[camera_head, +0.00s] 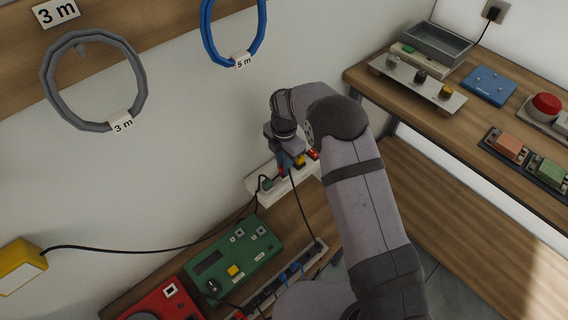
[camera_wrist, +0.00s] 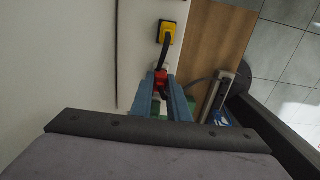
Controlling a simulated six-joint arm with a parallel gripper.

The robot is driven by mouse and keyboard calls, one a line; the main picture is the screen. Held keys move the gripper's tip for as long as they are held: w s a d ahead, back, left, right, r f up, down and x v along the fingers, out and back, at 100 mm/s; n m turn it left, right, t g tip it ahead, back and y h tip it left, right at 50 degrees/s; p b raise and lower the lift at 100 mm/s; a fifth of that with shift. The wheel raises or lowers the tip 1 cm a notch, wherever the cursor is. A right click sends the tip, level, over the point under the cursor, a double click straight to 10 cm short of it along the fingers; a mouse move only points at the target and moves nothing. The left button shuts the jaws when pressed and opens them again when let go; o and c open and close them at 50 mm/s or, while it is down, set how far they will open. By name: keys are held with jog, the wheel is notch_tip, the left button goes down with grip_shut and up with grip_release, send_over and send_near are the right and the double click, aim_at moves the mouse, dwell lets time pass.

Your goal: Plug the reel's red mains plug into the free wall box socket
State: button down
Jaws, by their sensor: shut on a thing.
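My gripper (camera_head: 284,160) is down at the white wall box (camera_head: 254,184) in the head view. In the wrist view its two blue fingers (camera_wrist: 163,92) are shut on a red plug (camera_wrist: 160,78). In the head view my fingers and wrist largely hide that plug. A yellow piece (camera_head: 299,161) and a red piece (camera_head: 313,154) show to the right of my fingers. Whether the held plug is seated in a socket I cannot tell.
A green unit (camera_head: 233,258), a red unit (camera_head: 166,303) and a dark strip with blue parts (camera_head: 290,272) stand on the lower wooden shelf. A yellow box (camera_head: 20,266) with a black cable is at left. A bench (camera_head: 470,125) with several devices stands at right.

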jog(key=shift+f, duration=0.6)
dwell(2.6)
jog(key=c, duration=1.6)
grip_release()
jog(key=shift+r, duration=0.1)
jog(key=shift+r+b, duration=0.55)
jog(key=shift+r, duration=3)
jog(key=shift+r, duration=0.15)
jog(key=shift+r+p, duration=2.25)
jog(key=shift+r, duration=0.15)
